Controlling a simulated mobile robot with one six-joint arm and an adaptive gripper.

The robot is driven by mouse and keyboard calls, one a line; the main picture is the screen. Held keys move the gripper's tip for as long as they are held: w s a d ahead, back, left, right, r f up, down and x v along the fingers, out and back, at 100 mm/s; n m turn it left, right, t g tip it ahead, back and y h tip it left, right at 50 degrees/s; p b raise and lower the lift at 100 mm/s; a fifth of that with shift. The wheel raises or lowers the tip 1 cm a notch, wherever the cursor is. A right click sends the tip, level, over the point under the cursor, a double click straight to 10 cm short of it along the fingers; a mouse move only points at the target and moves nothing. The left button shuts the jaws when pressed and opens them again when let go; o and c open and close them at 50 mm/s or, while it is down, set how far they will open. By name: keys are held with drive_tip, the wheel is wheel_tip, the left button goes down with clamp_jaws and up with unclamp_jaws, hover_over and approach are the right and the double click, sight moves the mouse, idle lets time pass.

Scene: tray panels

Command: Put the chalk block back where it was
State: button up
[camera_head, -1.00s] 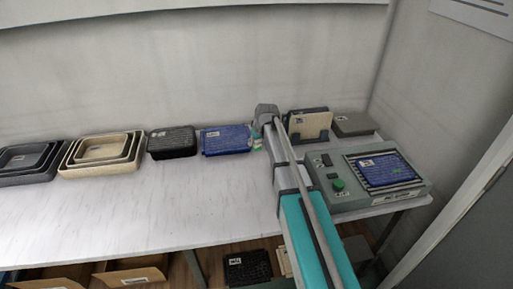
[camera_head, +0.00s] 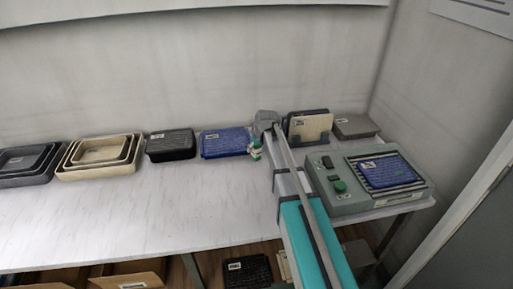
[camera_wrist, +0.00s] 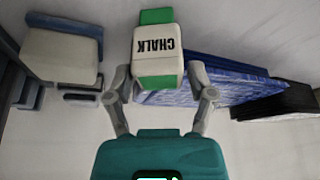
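The chalk block (camera_wrist: 155,75) is white and green with a "CHALK" label, upside down in the wrist view. It sits between the two fingers of my gripper (camera_wrist: 159,82), which press against its sides. In the head view the chalk block (camera_head: 256,149) shows small, just right of the blue tray panel (camera_head: 225,142), near the end of my arm. My gripper's fingers are mostly hidden there behind the arm. Whether the block's underside touches the table cannot be told.
A black tray (camera_head: 170,144) and nested beige trays (camera_head: 72,174) stand left along the wall. Right are a rack with a beige panel (camera_head: 309,139), a grey box (camera_head: 355,127) and a green-button machine (camera_head: 345,205) bearing a blue panel. The front of the white table (camera_head: 150,215) is clear.

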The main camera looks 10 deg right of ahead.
drive_tip(key=shift+r, duration=0.2)
idle(0.4)
drive_tip(key=shift+r+p, duration=0.15)
drive_tip(key=shift+p, duration=0.2)
drive_tip(key=p+v, duration=1)
drive_tip(key=v, duration=0.1)
drive_tip(key=shift+s+r+p, duration=0.15)
drive_tip(key=shift+r+p, duration=0.2)
drive_tip(key=shift+p, duration=0.05)
idle(0.5)
drive_tip(key=s+m+g, duration=0.1)
drive_tip(key=s, duration=0.7)
drive_tip(key=s+f+m+g+h, duration=0.1)
drive_tip(key=s+m, duration=0.1)
drive_tip(key=s, duration=0.7)
drive_tip(key=s+a+m+g, duration=0.1)
drive_tip(key=s+g, duration=0.1)
drive_tip(key=s, duration=0.6)
drive_tip(key=shift+s+f+m+h, duration=0.2)
drive_tip(key=shift+s+m+h, duration=0.1)
drive_tip(key=shift+s+h, duration=0.1)
